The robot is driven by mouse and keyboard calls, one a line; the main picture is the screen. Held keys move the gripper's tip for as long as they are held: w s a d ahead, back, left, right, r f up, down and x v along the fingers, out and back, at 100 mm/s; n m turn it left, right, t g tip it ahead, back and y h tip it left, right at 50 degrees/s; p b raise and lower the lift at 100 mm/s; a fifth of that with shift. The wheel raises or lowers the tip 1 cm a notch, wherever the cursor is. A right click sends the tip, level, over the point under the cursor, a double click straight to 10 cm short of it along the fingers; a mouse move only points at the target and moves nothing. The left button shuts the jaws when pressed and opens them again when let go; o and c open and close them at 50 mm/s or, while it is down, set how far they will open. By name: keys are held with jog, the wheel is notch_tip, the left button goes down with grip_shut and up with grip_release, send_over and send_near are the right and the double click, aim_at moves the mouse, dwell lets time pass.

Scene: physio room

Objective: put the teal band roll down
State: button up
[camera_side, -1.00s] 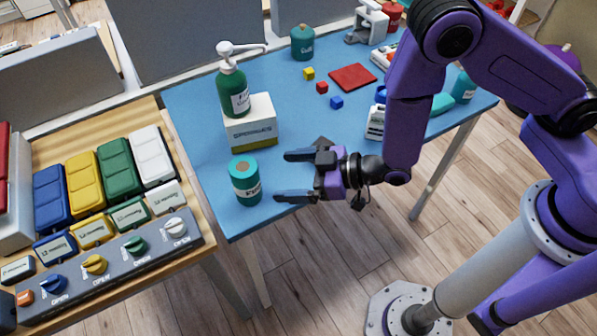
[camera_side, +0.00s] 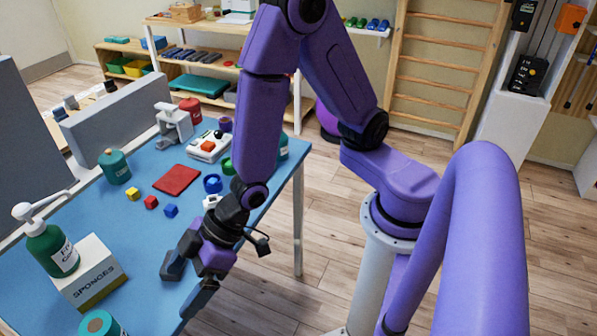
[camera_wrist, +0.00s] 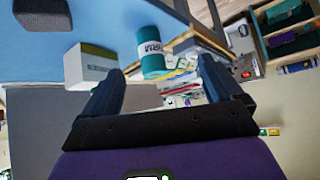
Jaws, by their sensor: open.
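The teal band roll (camera_side: 101,325) stands upright on the blue table near its front corner, cut off by the bottom edge of the side view. In the wrist view the teal roll (camera_wrist: 151,52) shows whole, with a white "FIRM" label, beyond and between my fingers. My gripper (camera_side: 186,284) is open and empty, low over the table, to the right of the roll and apart from it. The open fingers also show in the wrist view (camera_wrist: 160,70). Whether the roll's base sits fully flat is hidden in the side view.
A white sponge box (camera_side: 92,275) and a green pump bottle (camera_side: 50,248) stand close behind the roll. A red mat (camera_side: 177,180) and small cubes lie mid-table. The blue table (camera_side: 140,235) has clear room left of my gripper.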

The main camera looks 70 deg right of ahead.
jog(key=s+d+r+g+h, duration=0.1)
jog(key=s+d+r+h, duration=0.1)
jog(key=d, duration=0.5)
jog(key=s+d+r+n+g+h, duration=0.1)
jog(key=s+d+r+g+h, duration=0.1)
jog(key=s+d+r, duration=0.3)
jog(key=s+d+r+n+g+h, duration=0.1)
jog(key=s+d+r+h, duration=0.2)
jog(key=s+d, duration=0.4)
jog(key=d+r, duration=0.1)
jog(key=d, duration=0.3)
jog(key=shift+d, duration=0.15)
